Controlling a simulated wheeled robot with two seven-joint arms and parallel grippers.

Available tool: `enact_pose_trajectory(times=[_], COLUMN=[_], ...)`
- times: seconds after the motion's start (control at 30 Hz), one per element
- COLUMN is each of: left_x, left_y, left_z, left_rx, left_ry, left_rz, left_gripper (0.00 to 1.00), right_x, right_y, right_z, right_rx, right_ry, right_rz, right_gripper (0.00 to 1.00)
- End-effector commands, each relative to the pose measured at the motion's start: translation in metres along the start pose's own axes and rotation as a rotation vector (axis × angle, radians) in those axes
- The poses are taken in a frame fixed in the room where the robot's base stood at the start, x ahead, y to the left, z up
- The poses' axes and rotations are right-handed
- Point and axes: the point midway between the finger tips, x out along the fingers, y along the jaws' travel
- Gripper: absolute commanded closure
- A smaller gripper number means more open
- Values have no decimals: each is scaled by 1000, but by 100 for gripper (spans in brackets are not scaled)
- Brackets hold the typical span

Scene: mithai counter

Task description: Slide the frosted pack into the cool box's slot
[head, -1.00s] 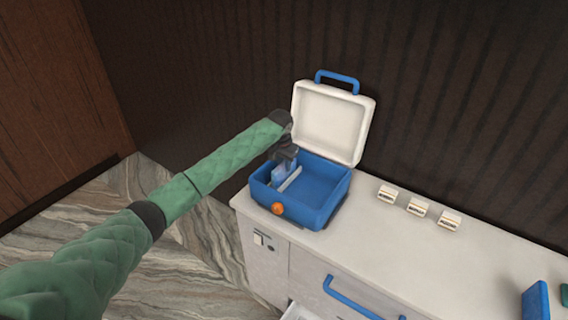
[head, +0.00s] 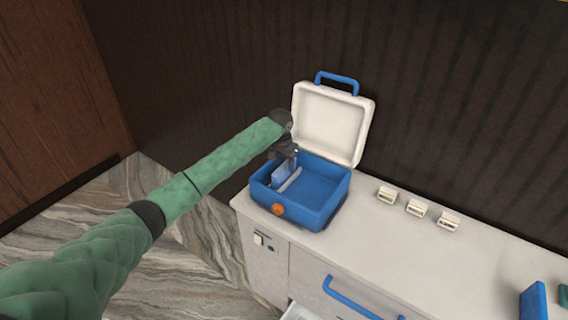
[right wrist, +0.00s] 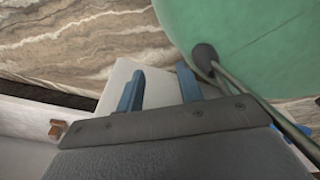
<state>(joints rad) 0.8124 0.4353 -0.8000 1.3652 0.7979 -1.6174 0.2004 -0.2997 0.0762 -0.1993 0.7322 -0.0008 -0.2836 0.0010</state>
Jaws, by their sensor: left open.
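The blue cool box (head: 312,212) stands on the counter with its white lid (head: 331,124) open and tipped back. The frosted pack (head: 279,173), light blue, stands upright inside at the left, in the narrow gap between the box's left wall and a pale divider (head: 290,180). Its lower part is hidden. My left gripper (head: 287,153) is open just above the pack; the small gap between them is hard to judge. My right gripper (right wrist: 160,88) shows in the right wrist view with its two blue fingers apart and nothing between them.
An orange knob (head: 278,209) is on the box's front. Several small cream blocks (head: 416,208) sit right of the box. A blue upright object (head: 533,302) stands at the lower right. A drawer with a blue handle (head: 352,298) is below. The counter (head: 450,250) between is clear.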

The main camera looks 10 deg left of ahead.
Motion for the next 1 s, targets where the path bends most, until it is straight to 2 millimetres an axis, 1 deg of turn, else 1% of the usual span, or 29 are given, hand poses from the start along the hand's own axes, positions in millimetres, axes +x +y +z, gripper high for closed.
enact_pose_trajectory(times=[0.03,0.13,0.2,0.4,0.6,0.73,1.0], left_x=[-9,-18,-26,-47,-64,-68,-68], left_y=[0,0,0,0,0,0,0], left_z=[0,-1,-1,-1,-1,0,0], left_rx=[0,0,0,0,0,0,0], left_ry=[0,0,1,0,1,1,0], left_rz=[0,0,0,0,0,0,0], left_gripper=[51,51,51,51,51,51,51], right_x=[-6,-10,-16,-34,-43,-44,-44], right_y=[-1,1,2,3,4,4,3], right_z=[27,48,57,60,58,58,58], right_rx=[-1,-2,-2,-2,-2,-2,-2], right_ry=[-26,-41,-46,-49,-49,-49,-49], right_rz=[-1,0,1,2,2,2,2], right_gripper=[64,64,64,64,64,64,64])
